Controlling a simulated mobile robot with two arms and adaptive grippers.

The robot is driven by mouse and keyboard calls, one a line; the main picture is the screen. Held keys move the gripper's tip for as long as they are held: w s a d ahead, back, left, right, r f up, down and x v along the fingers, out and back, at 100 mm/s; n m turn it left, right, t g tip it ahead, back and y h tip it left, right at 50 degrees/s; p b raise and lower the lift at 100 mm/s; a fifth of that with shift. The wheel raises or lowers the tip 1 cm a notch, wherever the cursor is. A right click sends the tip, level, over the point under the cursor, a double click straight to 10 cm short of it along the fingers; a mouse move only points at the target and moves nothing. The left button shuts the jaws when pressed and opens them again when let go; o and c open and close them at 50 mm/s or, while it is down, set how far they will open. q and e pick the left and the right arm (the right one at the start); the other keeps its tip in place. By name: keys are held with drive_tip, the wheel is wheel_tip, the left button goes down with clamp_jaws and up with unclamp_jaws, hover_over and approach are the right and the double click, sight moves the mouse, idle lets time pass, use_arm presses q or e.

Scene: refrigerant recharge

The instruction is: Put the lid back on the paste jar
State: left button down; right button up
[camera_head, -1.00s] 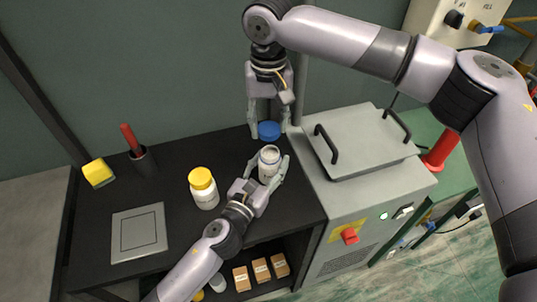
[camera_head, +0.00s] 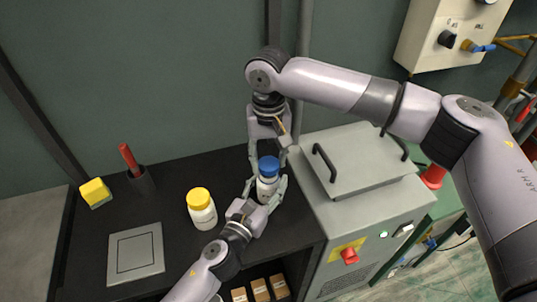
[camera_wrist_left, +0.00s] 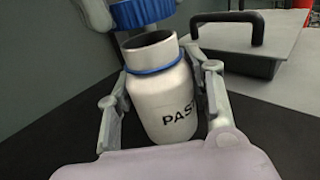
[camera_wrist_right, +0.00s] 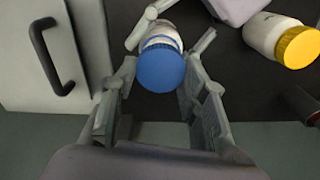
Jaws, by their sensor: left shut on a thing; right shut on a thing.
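The white paste jar (camera_head: 267,188) stands upright on the black bench, its open black mouth and blue neck ring showing in the left wrist view (camera_wrist_left: 163,100). My left gripper (camera_head: 266,184) is shut around the jar's body. The blue lid (camera_head: 269,164) is held by my right gripper (camera_head: 268,158) just above the jar's mouth. In the left wrist view the lid (camera_wrist_left: 140,12) is apart from the rim and a little to the left of it. In the right wrist view the lid (camera_wrist_right: 161,68) covers the jar's mouth, between my right fingers.
A white jar with a yellow lid (camera_head: 201,208) stands left of the paste jar. A grey square plate (camera_head: 136,252), a yellow sponge (camera_head: 96,192) and a holder with a red-handled tool (camera_head: 140,178) are farther left. A grey machine with a handled cover (camera_head: 352,160) adjoins the bench on the right.

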sight(269, 185)
drive_tip(key=shift+f, duration=0.6)
drive_tip(key=shift+f, duration=0.55)
drive_tip(key=m, duration=0.8)
drive_tip(key=shift+s, duration=0.1)
drive_tip(key=m, duration=0.4)
drive_tip(key=shift+f, duration=0.1)
drive_tip(key=m, duration=0.4)
drive_tip(key=shift+s, duration=0.1)
drive_tip(key=m, duration=0.6)
drive_tip(key=shift+d+m, duration=0.1)
drive_tip(key=shift+m, duration=0.3)
